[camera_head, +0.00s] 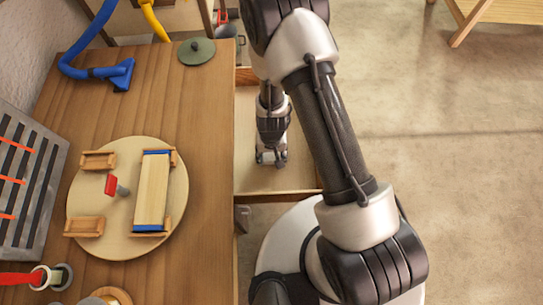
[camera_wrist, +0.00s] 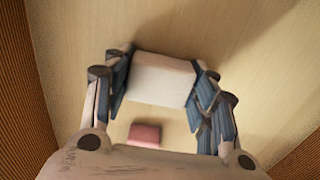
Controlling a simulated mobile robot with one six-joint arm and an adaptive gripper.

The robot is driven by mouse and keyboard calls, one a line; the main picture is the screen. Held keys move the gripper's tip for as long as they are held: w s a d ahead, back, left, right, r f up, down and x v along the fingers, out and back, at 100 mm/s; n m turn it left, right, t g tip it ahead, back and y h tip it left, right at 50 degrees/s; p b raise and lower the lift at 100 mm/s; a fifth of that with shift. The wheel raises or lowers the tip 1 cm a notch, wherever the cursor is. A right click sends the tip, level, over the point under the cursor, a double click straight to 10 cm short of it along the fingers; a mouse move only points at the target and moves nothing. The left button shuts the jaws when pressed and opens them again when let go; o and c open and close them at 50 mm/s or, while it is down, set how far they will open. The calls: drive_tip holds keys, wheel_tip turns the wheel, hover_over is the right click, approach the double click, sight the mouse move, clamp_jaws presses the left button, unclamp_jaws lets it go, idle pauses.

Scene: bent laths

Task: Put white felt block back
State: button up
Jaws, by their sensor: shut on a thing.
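My gripper (camera_head: 271,160) reaches down into an open drawer (camera_head: 300,180) beside the table. In the wrist view, my gripper (camera_wrist: 162,85) is shut on the white felt block (camera_wrist: 162,78), with one finger on each side of it. The block is over the pale drawer floor (camera_wrist: 240,50); I cannot tell whether it touches the floor. In the head view the block is mostly hidden by the gripper. A small pink block (camera_wrist: 145,135) lies close by in the drawer, apart from the white block.
The wooden table (camera_head: 205,120) stands left of the drawer. It bears a round board (camera_head: 120,220) with wooden pieces, a green lid (camera_head: 196,51) and a blue tool (camera_head: 120,75). Ribbed brown drawer walls (camera_wrist: 30,85) flank the gripper.

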sight(271, 156)
drive_tip(key=shift+f, duration=0.2)
drive_tip(key=o, duration=1.1)
drive_tip(key=shift+r, duration=0.2)
wheel_tip(271, 156, up, 12)
drive_tip(key=p, duration=1.2)
drive_tip(key=shift+r, duration=0.1)
